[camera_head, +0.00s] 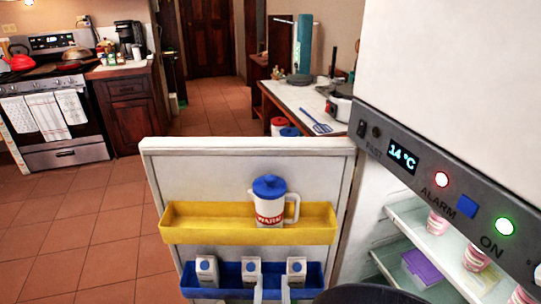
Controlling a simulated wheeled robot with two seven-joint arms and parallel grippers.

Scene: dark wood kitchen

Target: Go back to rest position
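Two pale finger-like strips of my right gripper (271,284) show at the bottom edge, in front of the blue door shelf (225,293). They stand apart, with only the shelf's blue showing between them, so the gripper looks open and empty. The rest of this gripper is cut off by the frame. A dark rounded part at the bottom, right of the fingers, seems to be my own arm. My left gripper does not show.
The fridge door (250,165) stands open ahead. Its yellow shelf (200,222) holds a white jug (268,208) with a blue lid; several cartons (206,270) stand in the blue shelf. The fridge control panel (450,190) overhangs at right. Tiled floor (90,230) is clear at left.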

